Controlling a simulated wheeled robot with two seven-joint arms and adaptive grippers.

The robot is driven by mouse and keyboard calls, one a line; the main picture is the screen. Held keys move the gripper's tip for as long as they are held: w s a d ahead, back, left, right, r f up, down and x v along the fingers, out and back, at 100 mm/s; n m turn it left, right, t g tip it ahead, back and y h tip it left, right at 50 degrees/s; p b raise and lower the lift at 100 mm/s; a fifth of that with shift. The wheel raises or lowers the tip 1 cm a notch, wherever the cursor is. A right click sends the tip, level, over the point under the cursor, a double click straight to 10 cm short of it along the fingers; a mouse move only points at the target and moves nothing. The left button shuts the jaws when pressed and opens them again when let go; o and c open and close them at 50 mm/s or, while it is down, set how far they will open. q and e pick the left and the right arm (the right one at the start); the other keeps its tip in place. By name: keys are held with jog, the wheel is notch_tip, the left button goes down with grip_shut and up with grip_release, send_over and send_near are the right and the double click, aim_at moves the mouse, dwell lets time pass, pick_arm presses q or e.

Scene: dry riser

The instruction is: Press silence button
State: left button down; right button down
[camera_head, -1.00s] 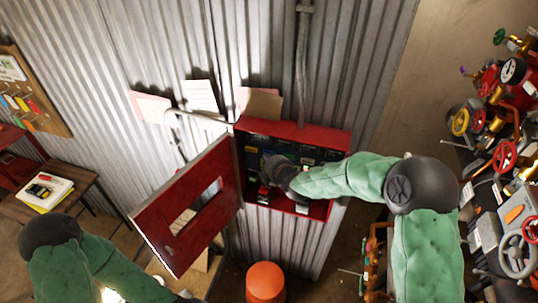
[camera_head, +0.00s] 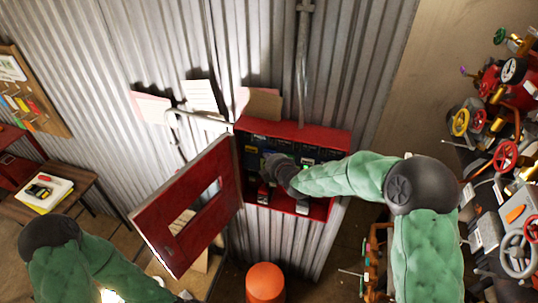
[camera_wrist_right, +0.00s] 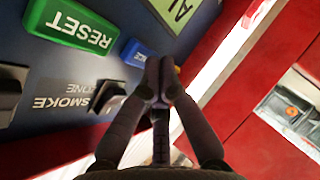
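The red panel box (camera_head: 340,140) on the corrugated wall is open, its red door (camera_head: 165,215) swung out to the left. My right gripper (camera_head: 270,163) reaches into it from the right. In the right wrist view my right gripper (camera_wrist_right: 160,75) has its fingertips together with nothing between them. The tips are right at a blue button (camera_wrist_right: 132,50) whose visible lettering ends in "NCE". They partly cover it, and I cannot tell whether they touch it. A green RESET button (camera_wrist_right: 75,22) is beside it. My left arm is at the lower left; its gripper is too cut off to read.
Black switches (camera_wrist_right: 108,97) with SMOKE ZONE lettering sit close to the fingers. A yellow-green label (camera_wrist_right: 175,12) is near the blue button. An orange cylinder (camera_head: 265,282) stands below the box. Valves and gauges (camera_head: 505,150) crowd the right side.

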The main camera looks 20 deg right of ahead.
jog(key=shift+w, duration=0.1)
dwell(0.6)
jog(key=shift+s+a, duration=0.45)
jog(key=shift+s, duration=0.3)
jog(key=s+a, duration=0.1)
jog(key=s+a+p, duration=0.1)
jog(key=s, duration=0.2)
jog(key=shift+s+a+p, duration=0.1)
jog(key=shift+a+p, duration=0.2)
jog(key=shift+a, duration=0.1)
dwell(0.5)
